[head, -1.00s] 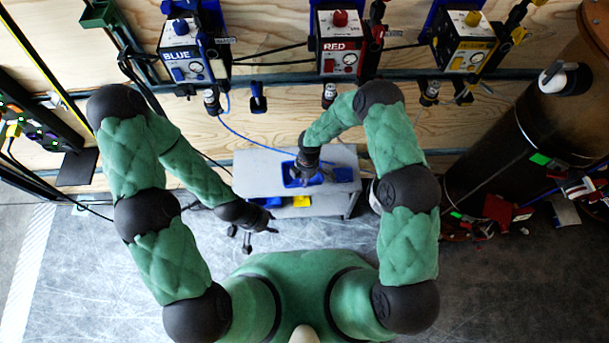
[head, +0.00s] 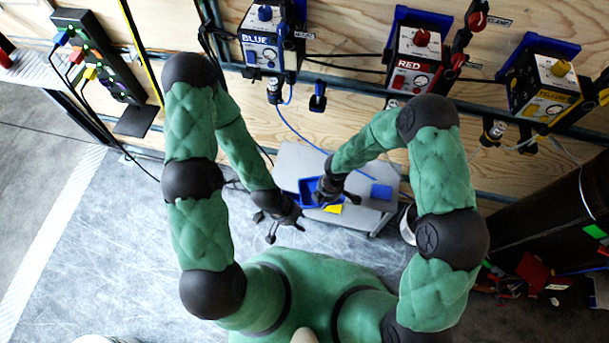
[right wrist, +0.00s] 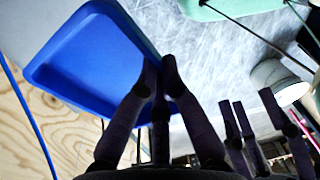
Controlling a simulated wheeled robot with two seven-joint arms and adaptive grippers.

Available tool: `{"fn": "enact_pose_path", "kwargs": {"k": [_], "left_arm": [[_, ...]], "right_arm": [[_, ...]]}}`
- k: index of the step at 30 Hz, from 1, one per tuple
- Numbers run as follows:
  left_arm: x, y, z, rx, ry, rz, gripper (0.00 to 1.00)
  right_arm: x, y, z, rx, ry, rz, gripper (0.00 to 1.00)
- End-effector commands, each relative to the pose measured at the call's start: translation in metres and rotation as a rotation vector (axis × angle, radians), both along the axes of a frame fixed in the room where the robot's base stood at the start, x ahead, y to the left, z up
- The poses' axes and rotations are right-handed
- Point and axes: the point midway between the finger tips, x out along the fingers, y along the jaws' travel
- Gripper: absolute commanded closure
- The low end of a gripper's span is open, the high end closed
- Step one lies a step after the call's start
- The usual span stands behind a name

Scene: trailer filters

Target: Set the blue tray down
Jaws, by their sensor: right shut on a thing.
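The blue tray (head: 309,190) is in my right gripper, over the left part of the grey cart (head: 290,165) in the head view. In the right wrist view the shallow blue tray (right wrist: 85,62) is empty and tilted in the picture. My right gripper (right wrist: 160,75) is shut on its near edge; in the head view the right gripper (head: 327,192) partly hides the tray. I cannot tell whether the tray touches the cart. My left gripper (head: 272,224) is left of the cart, empty, its fingers spread.
A pale bucket (head: 408,224) stands right of the cart. The blue (head: 262,50), red (head: 418,60) and yellow (head: 545,85) units hang on the wooden wall. Floor at left is clear.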

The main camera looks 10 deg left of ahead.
Motion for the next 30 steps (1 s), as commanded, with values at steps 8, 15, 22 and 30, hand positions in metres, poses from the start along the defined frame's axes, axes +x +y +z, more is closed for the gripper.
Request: {"fn": "enact_pose_path", "kwargs": {"k": [8,15,22,30], "left_arm": [[0.0,0.0,-0.025,0.0,0.0,0.0,0.6],[0.0,0.0,-0.033,0.0,0.0,0.0,0.6],[0.0,0.0,-0.051,0.0,0.0,0.0,0.6],[0.0,0.0,-0.076,0.0,0.0,0.0,0.6]], "right_arm": [[0.004,0.054,-0.001,0.023,-0.058,0.336,1.0],[0.022,0.068,-0.009,0.028,-0.071,0.399,1.0],[0.07,0.078,-0.032,0.029,-0.071,0.397,1.0],[0.114,0.088,-0.071,0.028,-0.069,0.397,1.0]]}}
